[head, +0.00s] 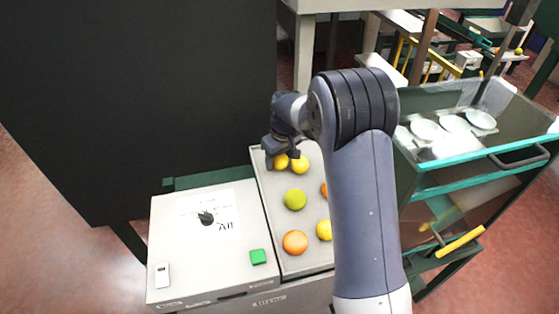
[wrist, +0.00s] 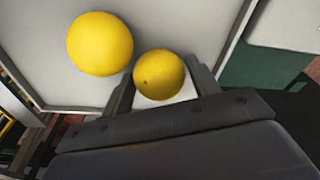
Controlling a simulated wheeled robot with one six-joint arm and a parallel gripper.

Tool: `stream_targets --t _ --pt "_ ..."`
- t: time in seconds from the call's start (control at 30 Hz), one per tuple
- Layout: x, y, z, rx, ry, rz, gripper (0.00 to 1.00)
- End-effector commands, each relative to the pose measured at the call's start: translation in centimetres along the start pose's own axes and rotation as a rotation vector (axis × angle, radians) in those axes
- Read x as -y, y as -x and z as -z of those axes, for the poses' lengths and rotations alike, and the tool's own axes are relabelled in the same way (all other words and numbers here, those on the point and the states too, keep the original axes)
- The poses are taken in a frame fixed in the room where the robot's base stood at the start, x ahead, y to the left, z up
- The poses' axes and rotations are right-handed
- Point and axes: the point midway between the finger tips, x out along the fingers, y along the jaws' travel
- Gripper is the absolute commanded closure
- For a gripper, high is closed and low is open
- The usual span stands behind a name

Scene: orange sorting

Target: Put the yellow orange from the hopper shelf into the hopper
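The grey tray-like shelf (head: 272,235) holds several oranges. A yellow orange (head: 281,162) lies at its back left and shows in the wrist view (wrist: 159,75) between the fingers of my gripper (head: 282,158). The fingers stand on either side of it, with pale surface showing past its lower edge; a firm grip is not visible. A second, yellow orange (head: 300,165) lies just to the right and looks larger in the wrist view (wrist: 100,44). Which thing is the hopper is not clear.
A green-yellow fruit (head: 295,199), an orange one (head: 295,242) and another yellow one (head: 325,230) lie nearer. A white box (head: 180,235) with a green button (head: 258,257) stands left. A large dark panel (head: 140,90) rises behind. A cart with plates (head: 470,155) stands right.

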Motion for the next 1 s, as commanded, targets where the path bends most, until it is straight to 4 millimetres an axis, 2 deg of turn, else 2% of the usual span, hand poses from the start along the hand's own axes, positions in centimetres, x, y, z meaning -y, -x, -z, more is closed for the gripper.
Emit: stream_targets --t 0.07,0.4,0.67,0.77,1.0 --pt "0.0 0.0 0.0 0.000 0.000 0.000 0.49" --pt "0.0 0.1 0.0 0.000 0.000 0.000 0.77" --pt "0.0 0.5 0.1 -0.002 0.000 -0.001 0.78" --pt "-0.1 1.8 0.3 -0.004 0.000 -0.002 0.78" --pt "-0.1 6.7 1.1 -0.006 0.001 -0.003 0.78"
